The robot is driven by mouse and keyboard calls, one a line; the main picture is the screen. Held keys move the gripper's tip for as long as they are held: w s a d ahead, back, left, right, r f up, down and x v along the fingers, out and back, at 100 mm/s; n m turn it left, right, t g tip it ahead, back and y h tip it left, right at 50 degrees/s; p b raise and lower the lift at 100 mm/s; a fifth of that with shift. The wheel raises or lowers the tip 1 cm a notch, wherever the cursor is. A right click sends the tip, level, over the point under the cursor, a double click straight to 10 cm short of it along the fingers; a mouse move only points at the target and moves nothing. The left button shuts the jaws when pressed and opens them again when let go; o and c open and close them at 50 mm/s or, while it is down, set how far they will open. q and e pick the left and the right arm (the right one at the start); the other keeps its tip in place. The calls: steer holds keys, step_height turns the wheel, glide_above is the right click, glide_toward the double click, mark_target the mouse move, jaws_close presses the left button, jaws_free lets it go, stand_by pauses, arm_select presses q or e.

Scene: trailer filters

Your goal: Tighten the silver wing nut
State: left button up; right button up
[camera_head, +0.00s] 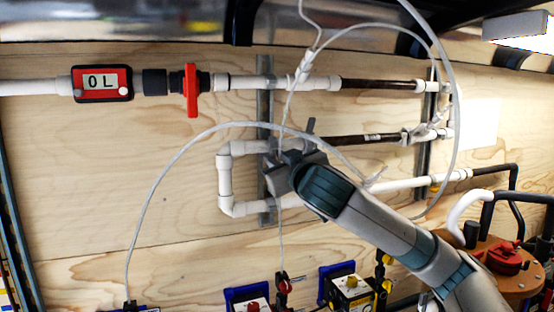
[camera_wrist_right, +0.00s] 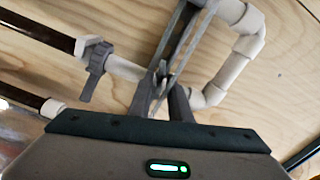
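My right gripper (camera_head: 283,165) reaches in from the lower right to the metal strut and white pipe on the wooden wall. In the right wrist view, its two dark fingers (camera_wrist_right: 163,92) stand a little apart at the pipe and strut. A small silver-grey piece (camera_wrist_right: 163,69) shows at the fingertips and may be the silver wing nut, but it is too small to be sure. I cannot tell whether the fingers touch or clamp it. In the head view the gripper hides that spot. My left gripper is not in view.
A grey valve handle (camera_wrist_right: 97,65) is close beside the fingers. A red valve handle (camera_head: 191,90) and a 0L meter (camera_head: 102,83) are on the upper pipe. A thin white hose (camera_head: 152,190) loops across the wall. Valves on blue mounts (camera_head: 247,297) line the bottom.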

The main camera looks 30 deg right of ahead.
jaws_close()
steer(key=m+b, duration=0.2)
steer(key=m, duration=0.5)
steer(key=m+b, duration=0.3)
steer(key=m, duration=0.3)
steer(key=m+b, duration=0.3)
steer(key=m, duration=0.4)
steer(key=shift+s+d+f+m, duration=0.1)
steer(key=shift+d+f+m, duration=0.1)
steer(key=shift+d+m, duration=0.1)
stand_by(0.5)
steer(key=shift+o, duration=1.9)
jaws_free()
